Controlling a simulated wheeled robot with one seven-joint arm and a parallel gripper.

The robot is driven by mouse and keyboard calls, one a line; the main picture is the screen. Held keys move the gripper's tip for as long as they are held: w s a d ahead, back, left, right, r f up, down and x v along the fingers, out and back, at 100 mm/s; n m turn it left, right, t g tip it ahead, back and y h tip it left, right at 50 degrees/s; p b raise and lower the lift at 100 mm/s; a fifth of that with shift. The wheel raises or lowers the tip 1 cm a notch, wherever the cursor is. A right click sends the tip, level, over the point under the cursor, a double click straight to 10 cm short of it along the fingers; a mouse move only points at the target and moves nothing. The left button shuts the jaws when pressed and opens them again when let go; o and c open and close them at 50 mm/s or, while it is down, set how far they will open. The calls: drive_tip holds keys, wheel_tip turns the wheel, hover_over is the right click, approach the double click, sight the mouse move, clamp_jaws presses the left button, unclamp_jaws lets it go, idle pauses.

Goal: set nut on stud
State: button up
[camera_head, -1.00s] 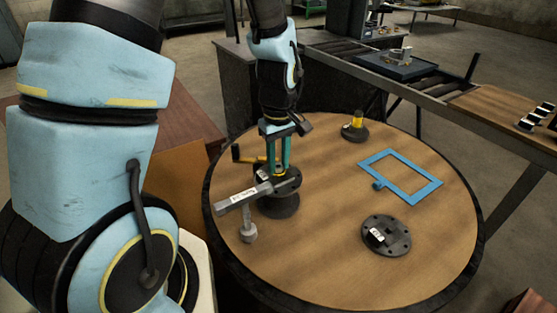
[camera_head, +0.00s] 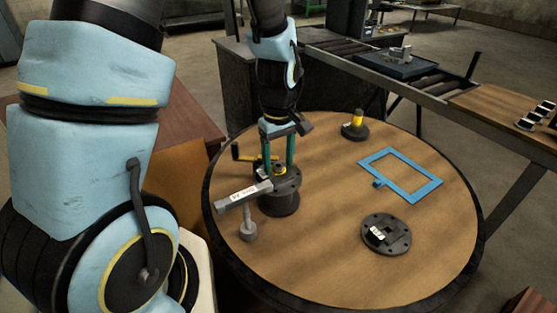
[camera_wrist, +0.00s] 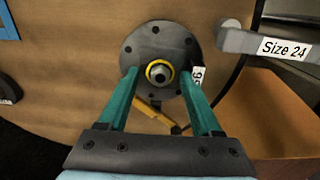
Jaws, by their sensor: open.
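A grey hex nut (camera_wrist: 160,74) with a dark centre sits in a yellow ring (camera_wrist: 159,68) at the middle of a dark round flange (camera_wrist: 128,45) in the wrist view. I cannot tell how far the nut is down on the stud, whose thread is not clear. In the head view the flange (camera_head: 289,184) tops a dark pedestal, with yellow (camera_head: 280,169) showing at its centre. My gripper (camera_head: 278,164) points down over it. In the wrist view its teal fingers (camera_wrist: 159,72) are open, one on each side of the nut and apart from it.
A wrench marked "Size 24" (camera_head: 240,196) lies across a small grey post beside the flange. A yellow-handled tool (camera_head: 241,154) is behind it. A blue frame (camera_head: 428,190), a dark disc (camera_head: 373,243) and a yellow-topped part (camera_head: 356,131) stand right on the round table (camera_head: 325,240).

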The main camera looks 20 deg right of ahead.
wheel_tip(320, 180, up, 11)
drive_tip(key=b, duration=0.1)
idle(0.6)
